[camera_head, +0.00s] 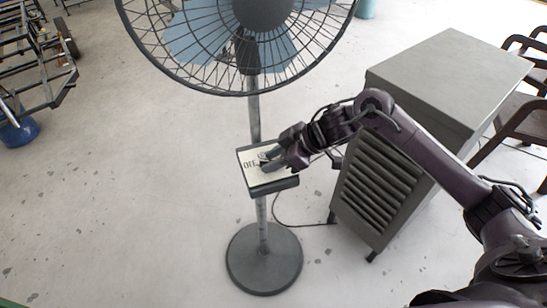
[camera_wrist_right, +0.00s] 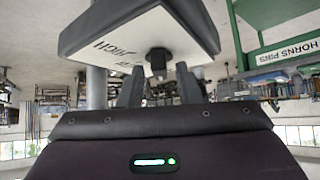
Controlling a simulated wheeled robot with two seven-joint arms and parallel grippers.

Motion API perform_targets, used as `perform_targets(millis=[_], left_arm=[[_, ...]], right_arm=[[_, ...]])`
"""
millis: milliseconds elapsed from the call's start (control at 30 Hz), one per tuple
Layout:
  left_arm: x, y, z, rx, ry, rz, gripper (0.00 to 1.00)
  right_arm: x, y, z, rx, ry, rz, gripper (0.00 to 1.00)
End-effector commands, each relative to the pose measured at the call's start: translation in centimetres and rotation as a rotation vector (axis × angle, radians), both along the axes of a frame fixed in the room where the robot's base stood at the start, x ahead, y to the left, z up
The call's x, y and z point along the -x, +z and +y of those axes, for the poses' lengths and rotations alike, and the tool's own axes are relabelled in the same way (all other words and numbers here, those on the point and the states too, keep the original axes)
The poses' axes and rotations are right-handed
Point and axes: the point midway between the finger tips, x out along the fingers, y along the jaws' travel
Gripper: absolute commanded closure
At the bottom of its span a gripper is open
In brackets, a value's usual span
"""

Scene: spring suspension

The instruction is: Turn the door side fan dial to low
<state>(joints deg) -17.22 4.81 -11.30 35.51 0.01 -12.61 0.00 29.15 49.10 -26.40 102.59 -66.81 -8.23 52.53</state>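The pedestal fan (camera_head: 264,265) stands upright on the floor. Its control box (camera_head: 250,172) is on the pole, with a pale face on which "OFF" can be read in the head view. In the right wrist view the box (camera_wrist_right: 95,45) shows the lettering "HIGH" and a dark dial knob (camera_wrist_right: 158,60). My right gripper (camera_head: 268,158) is at the box face and covers part of it. In the wrist view its two fingers (camera_wrist_right: 160,88) are spread, with the knob in line with the gap between them; contact cannot be told. My left gripper is out of view.
A grey louvred cabinet (camera_head: 445,75) stands right of the fan, below my right arm. Brown chairs (camera_head: 515,120) are at the right edge. A cable (camera_head: 300,224) lies on the floor between fan and cabinet.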

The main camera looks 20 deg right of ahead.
Motion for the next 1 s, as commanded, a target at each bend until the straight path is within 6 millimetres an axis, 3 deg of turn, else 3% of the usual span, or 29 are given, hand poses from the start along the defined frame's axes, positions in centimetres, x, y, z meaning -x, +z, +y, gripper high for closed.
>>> perform_targets(millis=[33,233,567,1000], left_arm=[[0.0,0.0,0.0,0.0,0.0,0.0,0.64],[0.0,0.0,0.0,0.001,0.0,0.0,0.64],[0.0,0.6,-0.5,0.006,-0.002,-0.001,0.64],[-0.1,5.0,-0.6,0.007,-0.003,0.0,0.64]], right_arm=[[0.0,0.0,0.0,0.0,0.0,0.0,0.76],[0.0,0.0,0.0,0.0,0.0,0.0,1.0],[0.1,0.1,0.0,0.0,-0.03,0.0,1.0],[0.6,0.5,0.3,0.0,-0.327,0.006,1.0]])
